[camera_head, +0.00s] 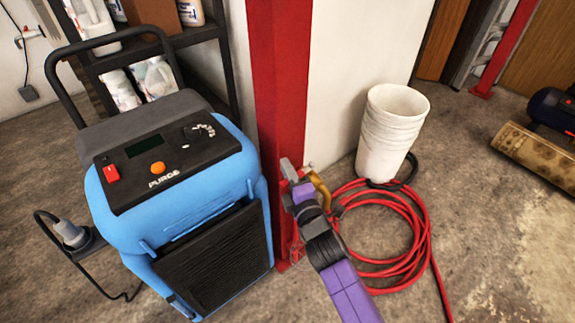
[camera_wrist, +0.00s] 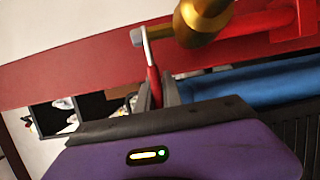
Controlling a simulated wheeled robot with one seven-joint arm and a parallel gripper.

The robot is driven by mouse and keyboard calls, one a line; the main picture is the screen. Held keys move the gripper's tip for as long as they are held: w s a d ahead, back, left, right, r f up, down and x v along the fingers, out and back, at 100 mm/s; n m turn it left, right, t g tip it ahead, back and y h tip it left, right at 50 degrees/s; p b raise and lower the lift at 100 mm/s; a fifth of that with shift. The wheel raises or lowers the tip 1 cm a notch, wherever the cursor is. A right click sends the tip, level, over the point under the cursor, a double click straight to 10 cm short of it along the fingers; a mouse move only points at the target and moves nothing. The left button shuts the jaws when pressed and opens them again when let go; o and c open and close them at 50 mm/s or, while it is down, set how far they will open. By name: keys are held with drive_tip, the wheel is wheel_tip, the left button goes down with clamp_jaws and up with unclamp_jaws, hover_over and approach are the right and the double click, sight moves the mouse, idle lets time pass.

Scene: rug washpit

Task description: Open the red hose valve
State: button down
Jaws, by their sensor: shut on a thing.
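The hose valve is low beside the red post, at the far end of my purple arm in the head view. In the wrist view, its brass body (camera_wrist: 205,20) is at the top and its thin lever has a red grip (camera_wrist: 153,78). My gripper (camera_wrist: 156,92) is shut on the red grip, with one dark finger on each side. My gripper hides part of the valve there.
A blue machine (camera_head: 175,180) stands close on the left, beside the red post (camera_head: 280,90). A coiled red hose (camera_head: 420,225) lies on the floor at right. Stacked white buckets (camera_head: 390,130) stand behind it.

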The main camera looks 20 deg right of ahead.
drive_tip(key=p, duration=0.3)
drive_tip(key=shift+s+f+y, duration=0.15)
drive_tip(key=shift+f+y, duration=0.05)
drive_tip(key=shift+y, duration=0.2)
